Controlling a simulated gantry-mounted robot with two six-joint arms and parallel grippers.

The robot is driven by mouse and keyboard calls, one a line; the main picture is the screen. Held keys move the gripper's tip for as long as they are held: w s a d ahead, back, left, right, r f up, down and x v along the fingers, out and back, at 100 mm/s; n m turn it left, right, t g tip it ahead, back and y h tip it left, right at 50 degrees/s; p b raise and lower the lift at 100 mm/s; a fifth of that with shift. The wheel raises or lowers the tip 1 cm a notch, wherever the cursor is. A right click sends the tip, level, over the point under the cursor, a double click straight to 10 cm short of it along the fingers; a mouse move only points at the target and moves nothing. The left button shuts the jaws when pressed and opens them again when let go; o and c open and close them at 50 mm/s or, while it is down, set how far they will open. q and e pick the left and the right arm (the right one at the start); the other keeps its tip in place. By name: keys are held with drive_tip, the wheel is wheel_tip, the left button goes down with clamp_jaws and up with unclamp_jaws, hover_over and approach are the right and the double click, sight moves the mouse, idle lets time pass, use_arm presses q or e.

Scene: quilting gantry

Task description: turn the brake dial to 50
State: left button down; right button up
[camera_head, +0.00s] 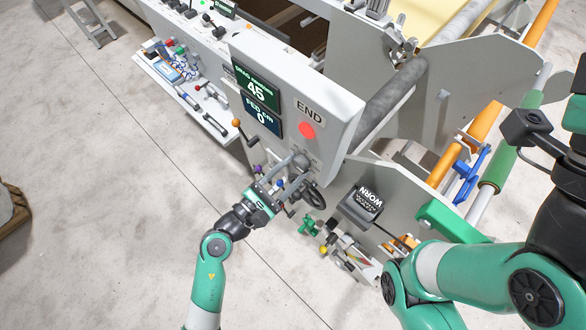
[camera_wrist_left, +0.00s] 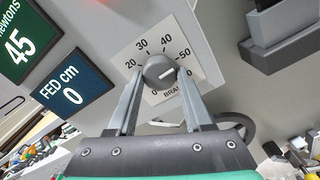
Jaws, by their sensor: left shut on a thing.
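The brake dial (camera_wrist_left: 160,72) is a dark grey round knob on a white numbered scale plate (camera_wrist_left: 131,52), at the upper middle of the left wrist view. Its white pointer mark points right, toward the 50 side of the scale. My left gripper (camera_wrist_left: 158,82) is shut on the dial, one finger on each side. In the head view the left gripper (camera_head: 286,172) is at the lower part of the grey panel and covers much of the dial. The green display (camera_head: 256,88) reads 45 newtons. My right gripper is not in view.
A blue display (camera_head: 262,116) reads FED cm 0. A red END button (camera_head: 307,130) is above the dial. Open floor lies left.

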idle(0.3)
use_arm(q)
drive_tip(key=shift+c, duration=1.5)
unclamp_jaws()
drive_tip(key=v, duration=1.1)
drive_tip(key=shift+s+a, duration=0.2)
drive_tip(key=shift+a, duration=0.1)
